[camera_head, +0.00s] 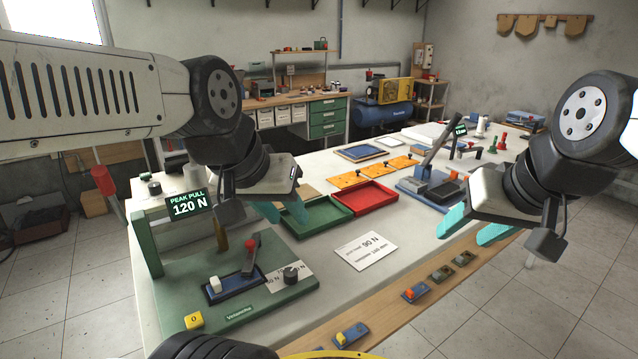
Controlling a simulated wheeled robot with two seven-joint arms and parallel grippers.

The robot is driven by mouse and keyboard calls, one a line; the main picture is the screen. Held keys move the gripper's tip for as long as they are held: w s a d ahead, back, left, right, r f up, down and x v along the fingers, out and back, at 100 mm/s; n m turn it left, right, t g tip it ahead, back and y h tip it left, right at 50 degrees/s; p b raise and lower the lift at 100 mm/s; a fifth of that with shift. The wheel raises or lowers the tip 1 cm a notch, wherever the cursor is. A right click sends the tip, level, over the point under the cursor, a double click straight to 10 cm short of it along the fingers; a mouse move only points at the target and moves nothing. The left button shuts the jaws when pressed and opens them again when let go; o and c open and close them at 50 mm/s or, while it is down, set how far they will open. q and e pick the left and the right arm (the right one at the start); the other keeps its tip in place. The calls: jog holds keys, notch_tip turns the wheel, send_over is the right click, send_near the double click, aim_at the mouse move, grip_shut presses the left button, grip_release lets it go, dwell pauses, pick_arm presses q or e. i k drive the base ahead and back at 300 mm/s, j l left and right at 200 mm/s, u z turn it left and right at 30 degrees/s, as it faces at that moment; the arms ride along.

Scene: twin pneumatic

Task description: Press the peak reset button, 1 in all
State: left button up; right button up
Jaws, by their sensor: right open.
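The pull tester is a green base plate (272,304) with an upright post and a display (189,203) reading "PEAK PULL 120 N". A yellow button marked 0 (194,320) sits at the plate's front left corner; I take it for the peak reset button. My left gripper (283,212) is above and behind the plate, well apart from the yellow button. Its teal fingertips look apart with nothing between them, though its own body hides part of them. My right gripper (475,228) is open and empty over the bench's right front edge, far from the button.
A white card (365,250) reads "90 N". Green (316,228) and red (364,197) trays and a grey-blue lever press (432,184) stand behind. Small switches line the front ledge.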

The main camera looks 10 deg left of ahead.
aim_at(195, 320)
jog(key=u, duration=1.3)
